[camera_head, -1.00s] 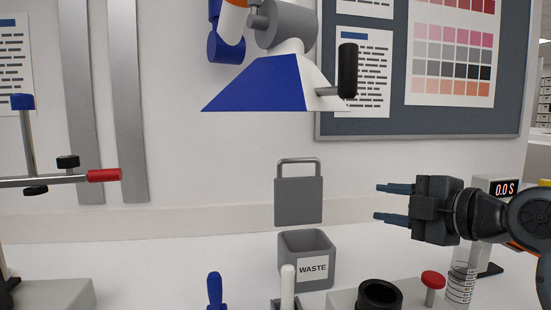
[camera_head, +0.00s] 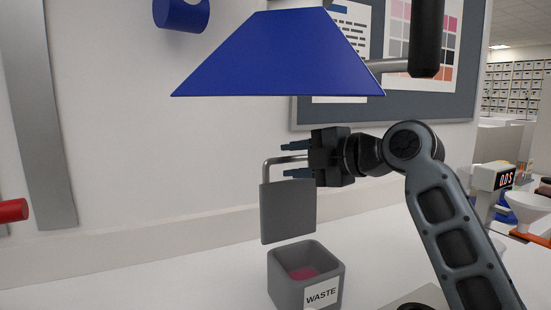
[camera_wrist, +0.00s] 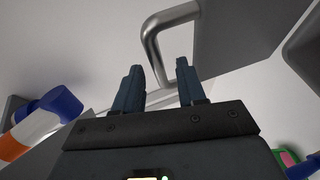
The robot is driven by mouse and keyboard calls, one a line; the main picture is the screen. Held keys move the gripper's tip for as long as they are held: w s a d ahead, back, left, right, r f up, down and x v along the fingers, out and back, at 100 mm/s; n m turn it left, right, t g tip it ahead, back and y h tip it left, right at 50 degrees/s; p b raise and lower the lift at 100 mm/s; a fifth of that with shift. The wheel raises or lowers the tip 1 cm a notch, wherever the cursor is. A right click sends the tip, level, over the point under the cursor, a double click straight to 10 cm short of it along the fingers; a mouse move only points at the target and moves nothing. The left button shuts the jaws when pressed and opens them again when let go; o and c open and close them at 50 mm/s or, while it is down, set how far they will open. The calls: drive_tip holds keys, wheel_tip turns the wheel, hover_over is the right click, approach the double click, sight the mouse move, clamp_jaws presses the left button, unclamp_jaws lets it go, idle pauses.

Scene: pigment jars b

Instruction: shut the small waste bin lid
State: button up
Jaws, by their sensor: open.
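The small grey waste bin (camera_head: 280,278) stands on the bench with a "WASTE" label and something pink inside. Its grey lid (camera_head: 287,212) stands upright above the bin's back edge, with a metal loop handle (camera_head: 266,170) on top. My gripper (camera_head: 285,160) is open, its fingers pointing left at the handle's height in the head view. In the wrist view my gripper's two fingers (camera_wrist: 156,80) are apart, with the handle (camera_wrist: 152,45) just ahead of and partly between the tips. The lid's plate (camera_wrist: 240,35) is at upper right. I cannot tell whether a finger touches the handle.
A blue hood (camera_head: 275,55) hangs above and in front of the lid. A red-tipped rod (camera_head: 12,210) is at the left edge. A timer display (camera_head: 500,180) is at the right. The bench left of the bin (camera_head: 150,280) is clear.

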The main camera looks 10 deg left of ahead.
drive_tip(key=shift+p+x, duration=0.3)
drive_tip(key=shift+x, duration=1.9)
clamp_jaws()
